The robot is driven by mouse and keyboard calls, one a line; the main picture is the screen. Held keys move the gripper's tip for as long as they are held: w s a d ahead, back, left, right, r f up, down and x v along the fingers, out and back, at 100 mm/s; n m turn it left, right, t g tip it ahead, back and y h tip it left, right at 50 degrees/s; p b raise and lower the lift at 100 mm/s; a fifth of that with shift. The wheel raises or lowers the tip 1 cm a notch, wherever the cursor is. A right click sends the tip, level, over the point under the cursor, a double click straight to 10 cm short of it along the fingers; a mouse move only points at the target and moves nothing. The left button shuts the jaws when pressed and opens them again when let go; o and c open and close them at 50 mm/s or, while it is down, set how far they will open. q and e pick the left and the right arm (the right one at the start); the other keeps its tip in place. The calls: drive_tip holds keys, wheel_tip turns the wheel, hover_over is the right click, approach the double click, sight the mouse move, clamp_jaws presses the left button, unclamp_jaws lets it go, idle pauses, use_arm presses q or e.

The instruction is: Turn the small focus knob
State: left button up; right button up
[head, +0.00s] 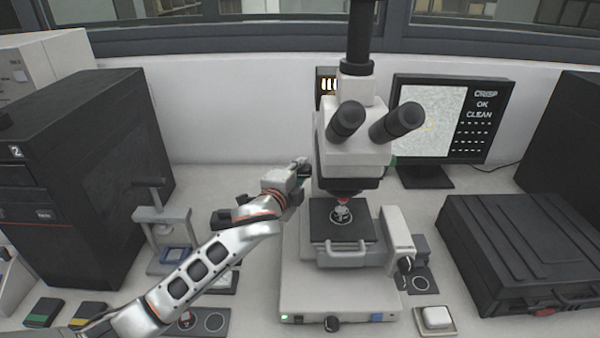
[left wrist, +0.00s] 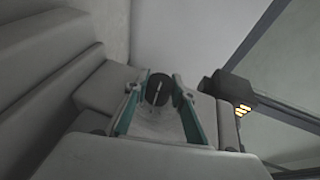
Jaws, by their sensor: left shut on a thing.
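The microscope (head: 345,150) stands on the bench at the centre of the head view. My left gripper (head: 302,170) reaches in at its left side, behind the stage. In the left wrist view, my left gripper (left wrist: 160,108) has its two teal-lined fingers on either side of a dark round focus knob (left wrist: 158,88) with a pale line across its face. The gripper is shut on this knob. In the head view the gripper and the microscope body hide it. Another dark knob (head: 405,265) shows on the microscope's right side. My right gripper is in neither view.
A monitor (head: 437,125) reading "CRISP OK CLEAN" stands behind right. A black case (head: 525,250) lies at the right. A small hand press (head: 163,235) and a large dark machine (head: 85,165) stand at the left. A white dish (head: 436,318) sits front right.

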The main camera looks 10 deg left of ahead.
use_arm(q)
drive_tip(key=o, duration=1.1)
drive_tip(key=v, duration=1.2)
drive_tip(key=shift+f, duration=0.1)
idle(0.9)
